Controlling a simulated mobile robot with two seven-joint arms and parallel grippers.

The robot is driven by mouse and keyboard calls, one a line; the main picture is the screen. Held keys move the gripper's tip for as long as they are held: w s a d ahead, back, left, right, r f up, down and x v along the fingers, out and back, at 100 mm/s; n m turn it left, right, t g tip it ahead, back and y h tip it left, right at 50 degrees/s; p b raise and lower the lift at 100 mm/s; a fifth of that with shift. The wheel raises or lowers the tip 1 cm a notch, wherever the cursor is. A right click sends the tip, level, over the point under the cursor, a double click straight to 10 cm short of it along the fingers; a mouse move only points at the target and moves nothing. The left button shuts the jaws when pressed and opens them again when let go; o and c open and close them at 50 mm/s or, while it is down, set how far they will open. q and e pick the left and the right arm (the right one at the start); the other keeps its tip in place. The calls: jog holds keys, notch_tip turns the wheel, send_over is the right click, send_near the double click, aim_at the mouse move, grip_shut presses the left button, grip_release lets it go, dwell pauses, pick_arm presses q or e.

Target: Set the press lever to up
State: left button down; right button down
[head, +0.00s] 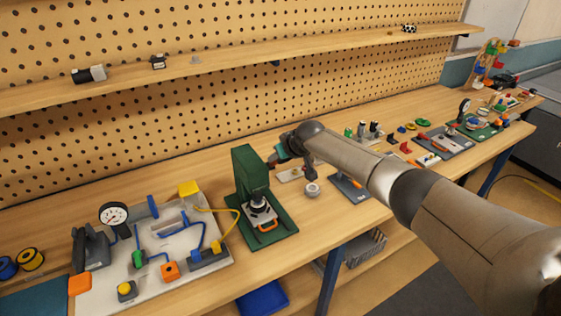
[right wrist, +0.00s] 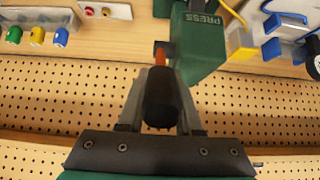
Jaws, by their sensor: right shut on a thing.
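The green press (head: 251,172) stands on its base on the wooden bench, left of centre in the head view. In the right wrist view its green body (right wrist: 203,45) carries the word PRESS. The press lever (right wrist: 162,98) has a black grip and a short orange shaft that meets the press side. My right gripper (head: 276,157) is at the upper right side of the press. In the wrist view its fingers (right wrist: 160,112) are closed around the black grip. In the head view the lever is mostly hidden by the gripper. My left gripper is in neither view.
A light board (head: 90,298) with a gauge, blue tubing and valves lies left of the press. A shelf (head: 220,62) runs along the pegboard above. More boards and parts fill the bench's far right.

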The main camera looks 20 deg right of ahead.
jog(key=shift+w+r, duration=0.2)
jog(key=shift+r, duration=0.05)
dwell(0.4)
jog(key=c, duration=0.6)
grip_release()
jog(key=shift+f+g, duration=0.1)
jog(key=shift+g, duration=0.2)
jog(key=shift+s+r, duration=0.3)
jog(key=shift+r, duration=0.1)
jog(key=p+v, duration=0.1)
jog(key=v, duration=1.3)
jog(key=shift+s+r, duration=0.1)
jog(key=shift+s, duration=0.05)
